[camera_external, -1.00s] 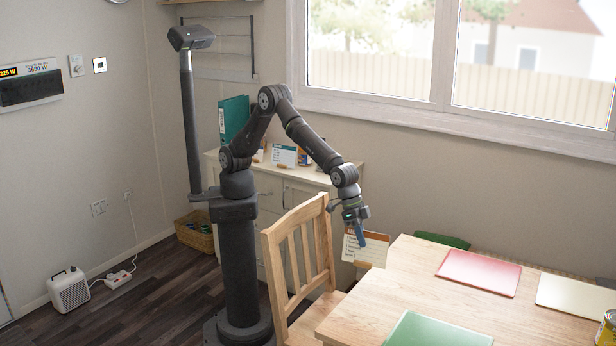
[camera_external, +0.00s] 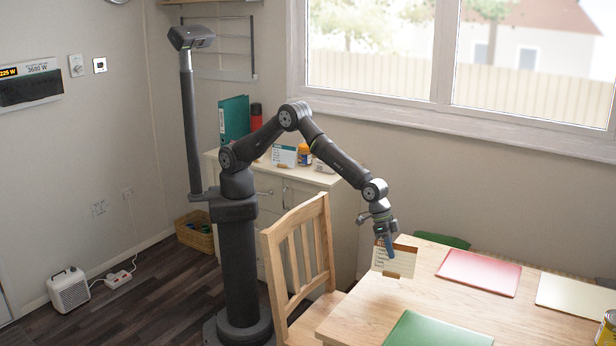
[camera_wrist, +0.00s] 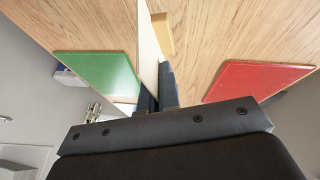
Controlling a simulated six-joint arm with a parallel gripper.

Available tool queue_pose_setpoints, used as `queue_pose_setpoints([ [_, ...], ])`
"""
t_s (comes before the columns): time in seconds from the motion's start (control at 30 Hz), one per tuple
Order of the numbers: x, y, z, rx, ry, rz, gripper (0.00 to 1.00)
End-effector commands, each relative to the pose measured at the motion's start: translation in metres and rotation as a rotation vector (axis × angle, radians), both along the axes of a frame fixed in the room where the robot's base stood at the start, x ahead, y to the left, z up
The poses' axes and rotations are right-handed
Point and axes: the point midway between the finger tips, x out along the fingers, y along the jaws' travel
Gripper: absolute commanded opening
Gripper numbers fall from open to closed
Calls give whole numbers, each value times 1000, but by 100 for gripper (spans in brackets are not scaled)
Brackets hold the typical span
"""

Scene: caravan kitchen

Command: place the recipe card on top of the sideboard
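The recipe card (camera_external: 393,258) is a pale upright card with lines of writing and a small wooden block at its foot. My gripper (camera_external: 388,248) points down and is shut on the card at the table's back-left edge. In the wrist view, my gripper (camera_wrist: 157,85) has the card (camera_wrist: 149,45) edge-on between its fingers, with the wooden block (camera_wrist: 162,34) beside it. I cannot tell whether the block touches the table. The cream sideboard (camera_external: 290,192) stands against the back wall, partly hidden by my arm and the chair.
On the sideboard stand a teal binder (camera_external: 234,118), a red flask (camera_external: 256,117), a white-and-blue card (camera_external: 284,156) and a jar (camera_external: 304,155). The chair (camera_external: 300,250) stands before it. The table (camera_external: 440,300) carries green (camera_external: 435,332), red (camera_external: 480,272) and cream mats (camera_external: 575,294).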

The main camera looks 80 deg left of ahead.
Motion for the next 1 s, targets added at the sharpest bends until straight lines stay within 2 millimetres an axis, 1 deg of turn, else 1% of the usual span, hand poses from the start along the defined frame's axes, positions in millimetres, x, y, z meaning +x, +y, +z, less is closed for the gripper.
queue_pose_setpoints([
  [0.03, 3, 0, -1, -1, -1, 0, 0],
  [0.17, 5, 1, -10, 1, 2, 0, 0],
  [0.3, 4, 1, -29, 1, 2, 0, 0],
  [0.4, 4, 1, -39, 0, 1, 1, 0],
  [0.63, 4, 0, -39, -1, 0, 0, 0],
  [0.97, 4, 0, -48, 0, 0, 0, 0],
  [1.0, 4, 0, -47, -1, 0, 0, 10],
])
